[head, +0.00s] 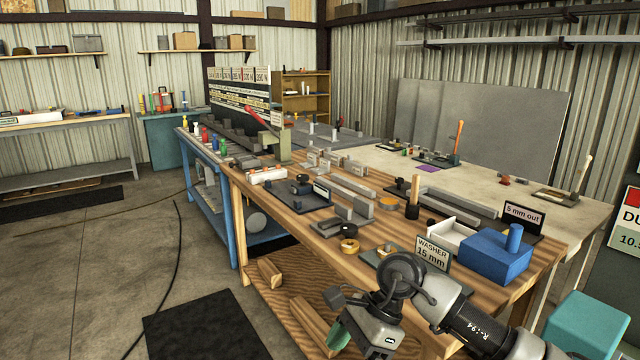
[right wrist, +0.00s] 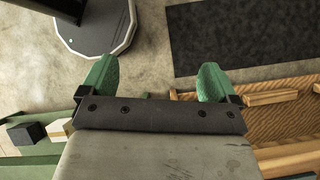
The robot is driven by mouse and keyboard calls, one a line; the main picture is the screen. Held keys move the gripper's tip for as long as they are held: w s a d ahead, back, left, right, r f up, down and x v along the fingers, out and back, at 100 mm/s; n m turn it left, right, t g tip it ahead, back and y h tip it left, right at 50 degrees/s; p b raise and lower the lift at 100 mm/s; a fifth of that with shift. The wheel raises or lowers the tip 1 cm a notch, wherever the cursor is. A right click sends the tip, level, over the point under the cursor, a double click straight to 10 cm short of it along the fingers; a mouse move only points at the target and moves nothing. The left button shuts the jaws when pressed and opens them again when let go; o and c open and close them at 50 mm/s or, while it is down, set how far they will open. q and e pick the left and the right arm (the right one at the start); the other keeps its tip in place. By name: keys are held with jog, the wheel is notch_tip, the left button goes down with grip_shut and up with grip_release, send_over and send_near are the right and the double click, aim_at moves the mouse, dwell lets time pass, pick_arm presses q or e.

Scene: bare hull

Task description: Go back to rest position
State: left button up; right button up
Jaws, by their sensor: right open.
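My right arm comes in from the lower right in the head view, in front of the wooden workbench (head: 400,262). My right gripper (head: 340,338) hangs by the bench's near edge, pointing down, with one green fingertip showing. In the right wrist view my right gripper (right wrist: 156,82) has its two green fingers wide apart with nothing between them. Below them are concrete floor and part of a wooden shelf (right wrist: 190,112). My left gripper is in neither view.
Near the arm on the bench stand a "WASHER 15 mm" sign (head: 432,253), a blue block (head: 490,258) and a white tray (head: 452,236). A teal box (head: 588,325) is at the lower right. A black mat (head: 205,325) lies on open floor left of the bench.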

jog(key=w+a+f+m+t+y+p, duration=0.1)
jog(key=w+f+m+t+y, duration=0.2)
jog(key=f+m+y, duration=0.5)
jog(key=w+a+f+m+t+y+p, duration=0.1)
jog(key=w+a+f+m+t+y, duration=0.2)
jog(key=m, duration=0.8)
jog(key=s+d+f+m+t+h, duration=0.3)
jog(key=d+f+m+t+h, duration=0.25)
jog(key=f+m, duration=0.55)
jog(key=s+d+f+m+t+h, duration=0.35)
jog(key=d+f+m, duration=0.35)
jog(key=f+m, duration=0.35)
jog(key=s+d+f+m+g+h+p, duration=0.1)
jog(key=s+d+f+m+g+h, duration=0.2)
jog(key=s+f, duration=0.55)
jog(key=s+d+f+m+g+h+p, duration=0.1)
jog(key=s+d+f+m+h, duration=0.25)
jog(key=s+f+m, duration=0.4)
jog(key=s+d+f+m+g, duration=0.1)
jog(key=s+f+g, duration=0.1)
jog(key=s, duration=0.6)
jog(key=s+d+f+m+g+h, duration=0.1)
jog(key=s+f+g, duration=0.1)
jog(key=s, duration=0.7)
jog(key=s+d+f+m+g, duration=0.1)
jog(key=s+f+m+g, duration=0.1)
jog(key=s, duration=0.7)
jog(key=shift+d+f+g, duration=0.3)
jog(key=shift+f+g, duration=0.15)
jog(key=shift+g, duration=0.05)
